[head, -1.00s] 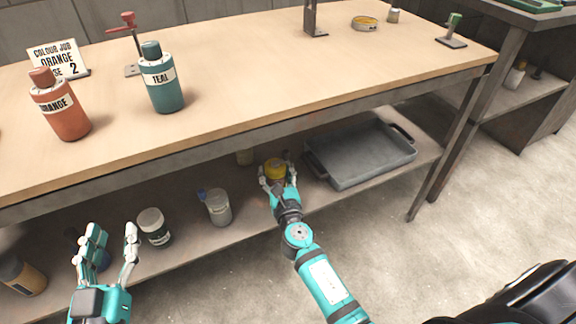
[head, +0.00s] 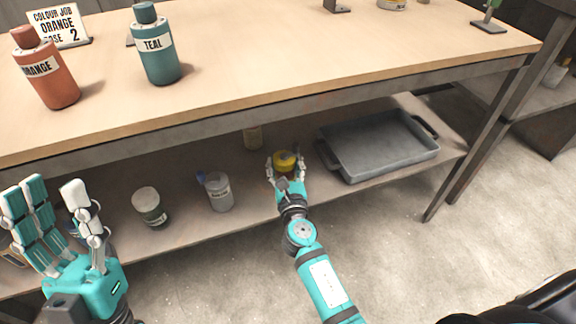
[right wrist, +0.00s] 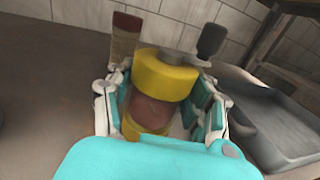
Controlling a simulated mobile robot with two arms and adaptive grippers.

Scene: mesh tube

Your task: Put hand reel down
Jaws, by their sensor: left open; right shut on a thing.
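The hand reel (head: 285,159) is yellow. In the right wrist view, the reel (right wrist: 165,80) has yellow flanges around a brownish middle and a dark handle at its upper right. My right gripper (head: 286,168) is shut on it, with fingers on both sides. The reel is at the lower shelf (head: 250,190) under the bench; I cannot tell whether its base touches the shelf. My left gripper (head: 52,200) is open and empty at the lower left, in front of the bench.
A grey tray (head: 375,150) lies right of the reel. Orange (head: 48,75) and teal (head: 157,50) bottles stand on the bench top. A bench leg (head: 480,145) is at the right.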

